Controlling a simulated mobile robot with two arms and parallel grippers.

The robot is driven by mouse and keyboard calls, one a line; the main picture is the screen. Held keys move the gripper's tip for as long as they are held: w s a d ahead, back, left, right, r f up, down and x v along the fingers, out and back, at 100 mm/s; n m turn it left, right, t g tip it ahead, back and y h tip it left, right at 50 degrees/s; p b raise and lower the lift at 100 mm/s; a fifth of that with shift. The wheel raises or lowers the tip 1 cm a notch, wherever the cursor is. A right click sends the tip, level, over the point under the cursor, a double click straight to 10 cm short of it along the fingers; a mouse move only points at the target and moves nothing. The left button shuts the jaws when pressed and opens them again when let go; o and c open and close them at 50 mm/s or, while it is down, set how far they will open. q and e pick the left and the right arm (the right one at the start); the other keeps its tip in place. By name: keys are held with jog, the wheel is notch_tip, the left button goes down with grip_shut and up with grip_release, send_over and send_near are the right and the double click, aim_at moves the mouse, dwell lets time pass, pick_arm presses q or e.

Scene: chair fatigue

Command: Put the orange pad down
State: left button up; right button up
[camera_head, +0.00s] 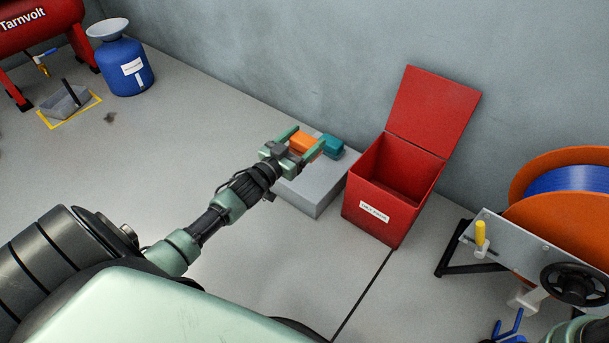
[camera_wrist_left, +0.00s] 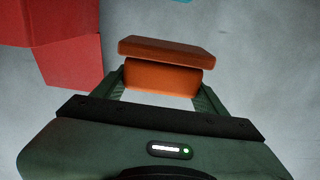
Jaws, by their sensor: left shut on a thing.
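My left gripper (camera_head: 306,143) is shut on the orange pad (camera_head: 301,146), one finger on each side of it. The pad also shows between the fingers in the left wrist view (camera_wrist_left: 160,76), with a darker upper slab and a lighter part below. In the head view the pad is over the light grey block (camera_head: 313,190), beside a teal pad (camera_head: 333,146). I cannot tell whether the orange pad touches the block. My right gripper is not in view.
An open red bin (camera_head: 375,205) with its lid up stands right of the block. A grey wall (camera_head: 300,60) is behind. A reel stand (camera_head: 500,240) is at the right. A blue container (camera_head: 125,70) is far left. Floor left of the block is clear.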

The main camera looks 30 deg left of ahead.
pick_arm(q)
notch_tip(320, 180, down, 11)
jog(key=b, duration=0.7)
jog(key=shift+r, duration=0.15)
jog(key=o, duration=1.4)
jog(key=shift+c, duration=0.2)
